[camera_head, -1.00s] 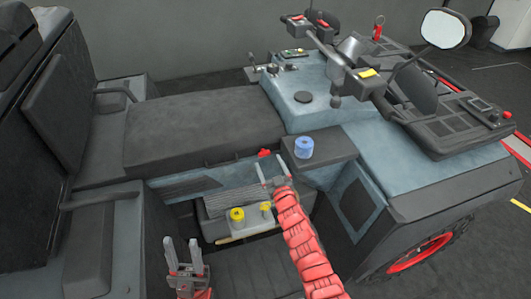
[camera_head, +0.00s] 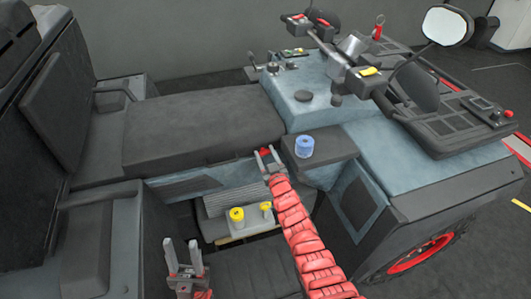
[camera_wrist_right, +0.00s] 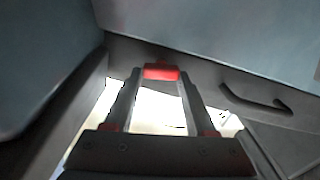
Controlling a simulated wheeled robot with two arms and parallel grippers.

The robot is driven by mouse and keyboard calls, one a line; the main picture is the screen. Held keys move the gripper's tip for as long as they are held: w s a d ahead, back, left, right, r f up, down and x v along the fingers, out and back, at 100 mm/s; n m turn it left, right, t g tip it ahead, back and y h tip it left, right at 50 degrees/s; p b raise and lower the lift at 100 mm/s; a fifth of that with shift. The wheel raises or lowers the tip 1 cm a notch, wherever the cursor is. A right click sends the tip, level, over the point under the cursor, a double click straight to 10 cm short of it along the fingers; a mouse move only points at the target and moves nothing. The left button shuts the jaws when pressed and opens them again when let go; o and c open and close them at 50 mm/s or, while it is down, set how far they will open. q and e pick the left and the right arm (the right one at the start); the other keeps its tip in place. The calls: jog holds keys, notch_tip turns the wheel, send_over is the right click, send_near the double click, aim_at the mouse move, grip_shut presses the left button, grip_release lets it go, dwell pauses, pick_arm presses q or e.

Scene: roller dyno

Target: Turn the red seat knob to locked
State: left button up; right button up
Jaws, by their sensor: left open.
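The red seat knob (camera_wrist_right: 162,73) is a small red block on the dark underside edge of the seat in the right wrist view. In the head view the red knob (camera_head: 266,151) shows at the front edge of the seat, partly behind my right gripper (camera_head: 266,158). My right gripper (camera_wrist_right: 160,76) is open, with its fingertips on either side of the knob; firm contact cannot be made out. My left gripper (camera_head: 184,258) is open and empty at the lower left, away from the knob.
The long dark seat (camera_head: 200,128) lies above the knob. A blue cylinder (camera_head: 304,146) stands on a dark ledge just right of my right gripper. Two yellow caps (camera_head: 237,215) sit on a box below. A dark handle (camera_wrist_right: 255,98) is right of the knob.

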grip_shut()
jog(key=shift+f+n+b, duration=0.2)
jog(key=shift+n+b, duration=0.25)
jog(key=shift+n, duration=0.05)
jog(key=shift+n+b, duration=0.6)
jog(key=shift+n, duration=0.4)
jog(key=shift+a+n+b, duration=0.1)
jog(key=shift+n+b, duration=0.2)
jog(key=shift+n, duration=0.4)
jog(key=shift+r+n, duration=0.15)
jog(key=shift+n, duration=0.55)
jog(key=o, duration=0.6)
grip_release()
